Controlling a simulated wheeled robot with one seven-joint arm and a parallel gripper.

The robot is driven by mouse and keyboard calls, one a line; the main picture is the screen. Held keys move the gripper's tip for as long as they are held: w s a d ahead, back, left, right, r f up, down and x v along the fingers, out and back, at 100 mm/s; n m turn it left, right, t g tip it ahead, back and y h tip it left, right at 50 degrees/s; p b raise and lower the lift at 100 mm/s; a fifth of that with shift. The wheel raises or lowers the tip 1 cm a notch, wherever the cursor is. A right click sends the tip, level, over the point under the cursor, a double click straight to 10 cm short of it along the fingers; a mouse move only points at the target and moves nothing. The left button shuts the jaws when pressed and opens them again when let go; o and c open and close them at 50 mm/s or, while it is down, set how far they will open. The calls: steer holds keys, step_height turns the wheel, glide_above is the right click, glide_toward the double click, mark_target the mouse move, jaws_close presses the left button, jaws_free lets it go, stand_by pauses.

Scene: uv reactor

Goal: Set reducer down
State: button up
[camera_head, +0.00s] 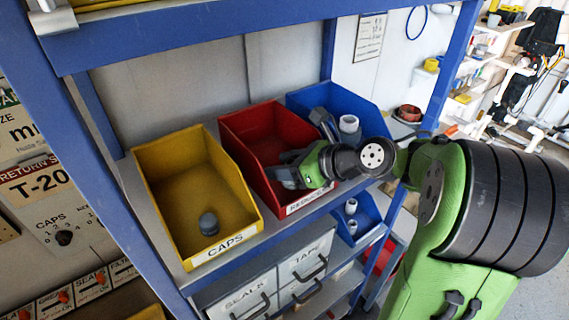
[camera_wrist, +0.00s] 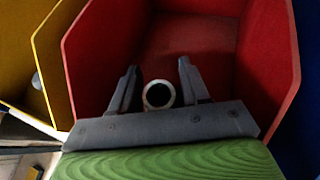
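The reducer (camera_wrist: 159,95) shows in the wrist view as a short tube end with a pale rim and dark bore. It is between the two grey fingers of my gripper (camera_wrist: 158,75), low in the red bin (camera_wrist: 270,70). The fingers stand apart, with a narrow gap seen on each side of the tube. Whether the tube rests on the bin floor cannot be told. In the head view my gripper (camera_head: 288,178) reaches into the front of the red bin (camera_head: 250,122), and the reducer is hidden there.
A yellow bin (camera_head: 160,150) labelled CAPS holds a grey cap (camera_head: 208,223). A blue bin (camera_head: 305,97) on the right holds a white fitting (camera_head: 349,124). Blue shelf posts and an upper beam (camera_head: 190,38) frame the bins. Drawers (camera_head: 305,262) are below.

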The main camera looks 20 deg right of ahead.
steer(key=shift+o, duration=0.9)
